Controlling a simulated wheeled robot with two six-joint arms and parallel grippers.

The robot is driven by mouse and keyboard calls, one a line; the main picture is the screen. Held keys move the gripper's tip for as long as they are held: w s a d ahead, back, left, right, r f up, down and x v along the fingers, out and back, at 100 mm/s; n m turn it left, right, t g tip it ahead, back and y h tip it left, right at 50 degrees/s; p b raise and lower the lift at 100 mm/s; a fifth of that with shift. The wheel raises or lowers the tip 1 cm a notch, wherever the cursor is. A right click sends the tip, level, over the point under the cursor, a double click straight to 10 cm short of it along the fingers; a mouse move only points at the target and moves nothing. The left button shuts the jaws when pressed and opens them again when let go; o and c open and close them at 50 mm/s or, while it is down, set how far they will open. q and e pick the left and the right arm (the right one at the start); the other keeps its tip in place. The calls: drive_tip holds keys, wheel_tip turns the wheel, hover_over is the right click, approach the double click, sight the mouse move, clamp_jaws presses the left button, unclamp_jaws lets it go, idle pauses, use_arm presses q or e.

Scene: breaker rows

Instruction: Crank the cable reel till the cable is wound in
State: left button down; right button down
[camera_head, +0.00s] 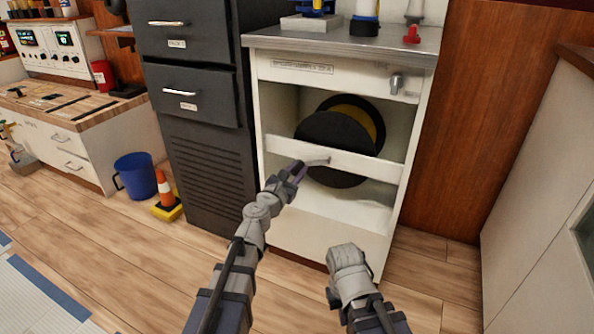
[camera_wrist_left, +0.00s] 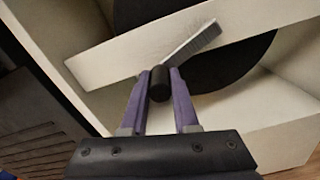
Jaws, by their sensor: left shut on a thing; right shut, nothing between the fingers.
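The cable reel, with dark round flanges (camera_head: 335,132), sits in the open bay of a white cabinet. A yellow band (camera_head: 367,118) shows between the flanges; no loose cable end is visible. A pale crank arm (camera_head: 316,162) crosses in front of the cabinet's white crossbar and also shows in the left wrist view (camera_wrist_left: 193,44). My left gripper (camera_head: 299,169) is shut on the crank's dark round handle (camera_wrist_left: 160,83), which lies between its purple fingers. My right gripper (camera_head: 347,257) is low in front of the cabinet, shut and empty, its fingertips hidden.
The white crossbar (camera_head: 375,166) spans the bay close to my left fingers. Open wooden floor (camera_head: 130,240) lies at the left.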

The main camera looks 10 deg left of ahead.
use_arm(q)
drive_tip(key=shift+a+r+m+p, duration=0.1)
drive_tip(key=shift+r+m+p, duration=0.4)
drive_tip(key=shift+r+m, duration=0.2)
drive_tip(key=shift+m, duration=0.3)
drive_tip(key=c, duration=0.7)
unclamp_jaws()
drive_tip(key=shift+a, duration=0.1)
drive_tip(key=shift+v, duration=3.9)
